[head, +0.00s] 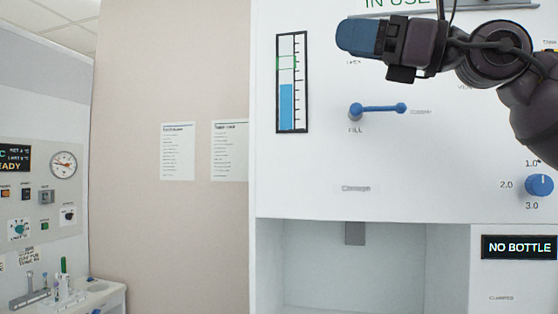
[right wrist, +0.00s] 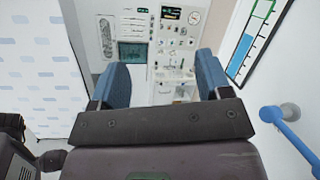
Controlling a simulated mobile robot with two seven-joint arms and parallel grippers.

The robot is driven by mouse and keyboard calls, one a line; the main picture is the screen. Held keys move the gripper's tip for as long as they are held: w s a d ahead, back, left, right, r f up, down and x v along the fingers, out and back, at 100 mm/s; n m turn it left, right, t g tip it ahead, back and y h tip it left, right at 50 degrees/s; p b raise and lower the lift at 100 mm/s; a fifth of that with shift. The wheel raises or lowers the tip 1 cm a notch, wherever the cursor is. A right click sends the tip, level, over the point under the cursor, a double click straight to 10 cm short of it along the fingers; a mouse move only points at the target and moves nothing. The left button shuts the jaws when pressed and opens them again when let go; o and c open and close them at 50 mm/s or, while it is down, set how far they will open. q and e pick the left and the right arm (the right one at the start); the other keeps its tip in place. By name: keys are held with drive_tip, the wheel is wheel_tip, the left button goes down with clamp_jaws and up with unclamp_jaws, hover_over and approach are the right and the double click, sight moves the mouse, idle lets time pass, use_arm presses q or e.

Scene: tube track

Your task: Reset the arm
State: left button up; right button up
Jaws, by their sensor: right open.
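My right gripper (head: 358,38) is raised at the upper right of the head view, in front of the white dispensing machine (head: 300,180), with its blue fingers pointing left. In the right wrist view its two blue fingers (right wrist: 160,82) stand apart with nothing between them. The blue fill lever (head: 380,108) lies nearly level below the gripper, apart from it; it also shows at the right of the right wrist view (right wrist: 290,132). My left gripper is in neither view.
A level gauge (head: 292,84) with blue liquid is on the machine's front. A blue dial (head: 540,185) and a "NO BOTTLE" display (head: 519,247) are at the right. An open bay (head: 340,275) is below. A panel with a round gauge (head: 63,165) stands at the left.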

drive_tip(key=w+d+f+m+t, duration=0.2)
drive_tip(key=w+f+m+t, duration=0.35)
drive_tip(key=f+m, duration=0.6)
drive_tip(key=w+d+f+m+t, duration=0.2)
drive_tip(key=w+f+m+t, duration=0.4)
drive_tip(key=f+m, duration=0.55)
drive_tip(key=w+d+f+m+t+h, duration=0.1)
drive_tip(key=d+f+m+h, duration=0.2)
drive_tip(key=f+m+h, duration=0.55)
drive_tip(key=w+d+f+m+h, duration=0.3)
drive_tip(key=f+m, duration=0.6)
drive_tip(key=f, duration=0.7)
drive_tip(key=s+d+f+m+g+h, duration=0.2)
drive_tip(key=s+f+m+h, duration=0.3)
drive_tip(key=f, duration=0.7)
drive_tip(key=s+d+f+m+g, duration=0.25)
drive_tip(key=s+f, duration=0.45)
drive_tip(key=f, duration=0.5)
drive_tip(key=s+d+f+m+g+h, duration=0.2)
drive_tip(key=s+f+m+g+h, duration=0.1)
drive_tip(key=s+f, duration=1.3)
drive_tip(key=s+m, duration=0.1)
drive_tip(key=s, duration=0.3)
drive_tip(key=shift+d+f+g, duration=0.15)
drive_tip(key=shift+g, duration=0.15)
